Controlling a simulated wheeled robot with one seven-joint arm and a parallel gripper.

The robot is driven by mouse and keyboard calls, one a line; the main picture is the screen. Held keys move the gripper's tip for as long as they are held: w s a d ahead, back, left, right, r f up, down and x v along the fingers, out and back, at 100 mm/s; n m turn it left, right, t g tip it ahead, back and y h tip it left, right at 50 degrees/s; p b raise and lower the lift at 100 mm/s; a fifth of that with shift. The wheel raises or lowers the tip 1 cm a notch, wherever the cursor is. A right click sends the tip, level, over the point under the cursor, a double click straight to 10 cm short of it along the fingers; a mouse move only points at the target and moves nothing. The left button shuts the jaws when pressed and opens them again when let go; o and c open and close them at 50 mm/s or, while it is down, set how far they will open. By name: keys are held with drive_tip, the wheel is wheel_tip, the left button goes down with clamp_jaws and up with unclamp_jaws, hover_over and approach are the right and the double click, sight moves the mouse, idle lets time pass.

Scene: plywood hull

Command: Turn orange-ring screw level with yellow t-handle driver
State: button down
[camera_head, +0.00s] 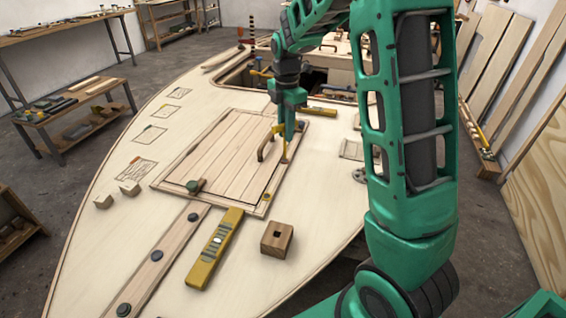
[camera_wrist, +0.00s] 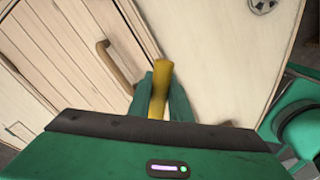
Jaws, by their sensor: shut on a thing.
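My gripper (camera_head: 288,134) points down over the right part of the planked hatch panel (camera_head: 225,152). In the wrist view, the yellow driver (camera_wrist: 161,72) stands between the two green fingers of my gripper (camera_wrist: 158,98). I cannot tell whether the driver's tip touches anything.
A wooden handle (camera_head: 266,146) stands on the panel just left of the driver; it also shows in the wrist view (camera_wrist: 118,62). A yellow level (camera_head: 215,250), a wooden block with a square hole (camera_head: 277,239) and small blocks (camera_head: 103,201) lie nearer. An opening (camera_head: 245,75) lies beyond.

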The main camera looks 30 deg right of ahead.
drive_tip(key=shift+f, duration=0.55)
idle(0.7)
drive_tip(key=n, duration=0.4)
drive_tip(key=shift+n, duration=0.3)
drive_tip(key=n, duration=0.4)
drive_tip(key=shift+w+a+n, duration=0.1)
drive_tip(key=shift+n, duration=0.2)
drive_tip(key=shift+r, duration=0.2)
